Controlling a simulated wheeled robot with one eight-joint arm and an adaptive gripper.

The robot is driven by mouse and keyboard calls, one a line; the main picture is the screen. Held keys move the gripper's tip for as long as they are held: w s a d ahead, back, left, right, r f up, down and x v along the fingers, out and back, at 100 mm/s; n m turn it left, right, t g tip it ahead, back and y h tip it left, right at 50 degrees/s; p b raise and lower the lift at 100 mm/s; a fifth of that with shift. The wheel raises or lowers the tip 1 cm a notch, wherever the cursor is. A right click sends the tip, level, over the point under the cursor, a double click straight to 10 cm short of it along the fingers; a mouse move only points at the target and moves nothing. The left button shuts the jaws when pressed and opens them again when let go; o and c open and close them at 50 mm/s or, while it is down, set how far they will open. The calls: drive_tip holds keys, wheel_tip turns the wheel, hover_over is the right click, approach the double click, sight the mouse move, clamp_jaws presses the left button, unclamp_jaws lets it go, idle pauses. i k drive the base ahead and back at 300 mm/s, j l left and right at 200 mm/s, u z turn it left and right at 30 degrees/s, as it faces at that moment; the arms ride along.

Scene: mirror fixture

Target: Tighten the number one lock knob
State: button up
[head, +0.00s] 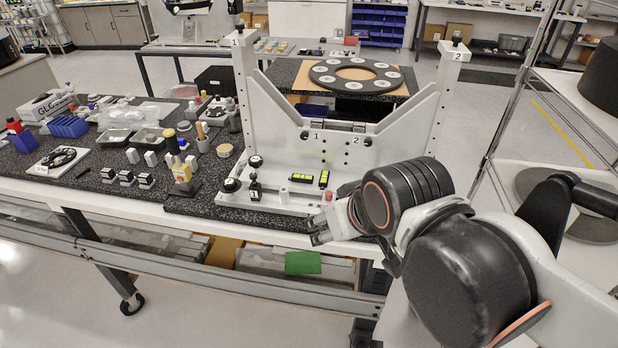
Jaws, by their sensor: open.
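The white mirror fixture (285,148) stands on the black speckled table, with a tall post at each side. A black knob (239,29) sits on top of the left post, above a label 1. A similar black knob (456,39) tops the right post, labelled 2. The fixture's middle plate also carries the numbers 1 and 2, with small dark round parts (304,135) beside them; I cannot tell which number one part is the lock knob. My gripper (314,232) is open and empty at the table's front edge, low and right of the left post, apart from all knobs.
Black knobs (232,184) and yellow-green levels (301,179) lie on the fixture's base. Bottles, trays and blue bins (68,126) crowd the table's left. A round plate with holes (355,66) lies behind the fixture. A shelf rack (582,110) stands at right.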

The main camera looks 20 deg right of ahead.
sight(229, 184)
drive_tip(key=k+l, duration=0.2)
drive_tip(key=k, duration=0.15)
drive_tip(key=k+l, duration=0.2)
drive_tip(key=k, duration=0.2)
drive_tip(key=k+l, duration=0.2)
drive_tip(key=k, duration=0.15)
drive_tip(key=j+z, duration=0.3)
drive_tip(key=j, duration=0.35)
drive_tip(key=j+z, duration=0.25)
drive_tip(key=j, duration=0.4)
drive_tip(key=k, duration=0.05)
